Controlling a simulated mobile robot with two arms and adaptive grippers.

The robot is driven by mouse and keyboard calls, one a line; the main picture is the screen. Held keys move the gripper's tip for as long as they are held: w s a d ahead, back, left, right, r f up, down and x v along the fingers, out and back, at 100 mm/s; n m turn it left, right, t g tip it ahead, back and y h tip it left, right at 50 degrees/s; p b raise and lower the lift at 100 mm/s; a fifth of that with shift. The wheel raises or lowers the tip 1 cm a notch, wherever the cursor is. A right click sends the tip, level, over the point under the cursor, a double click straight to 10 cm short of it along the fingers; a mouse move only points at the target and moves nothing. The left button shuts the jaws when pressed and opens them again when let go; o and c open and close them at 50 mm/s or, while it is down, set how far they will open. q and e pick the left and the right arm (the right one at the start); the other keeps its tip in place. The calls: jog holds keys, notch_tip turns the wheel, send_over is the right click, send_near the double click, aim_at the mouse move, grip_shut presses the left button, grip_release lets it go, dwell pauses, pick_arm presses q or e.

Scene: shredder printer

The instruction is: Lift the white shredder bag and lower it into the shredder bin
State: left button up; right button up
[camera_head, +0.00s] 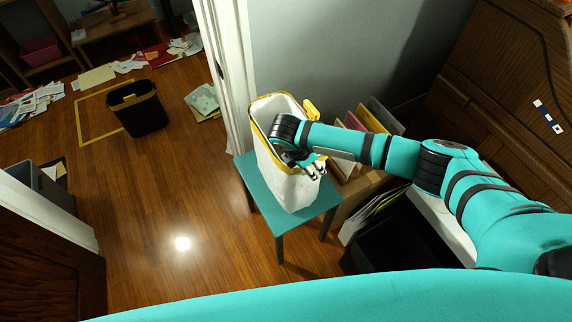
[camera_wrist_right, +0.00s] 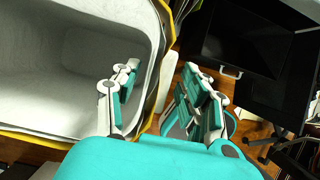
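The white shredder bag (camera_head: 290,188) stands upright and open-topped on a small teal table (camera_head: 262,208). It has a yellow rim and a yellow handle tab. My right gripper (camera_head: 314,168) is at the bag's right rim. In the right wrist view the gripper (camera_wrist_right: 160,95) has its fingers apart, one over the bag's inside and one outside, with the bag wall (camera_wrist_right: 154,60) between them. My left gripper is not in view.
Colored folders (camera_head: 372,118) stand behind my right arm. A white door frame (camera_head: 225,70) is close left of the bag. Papers lie at the far wall. The middle floor is clear.

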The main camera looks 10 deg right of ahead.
grip_shut()
jog(key=shift+r, duration=0.2)
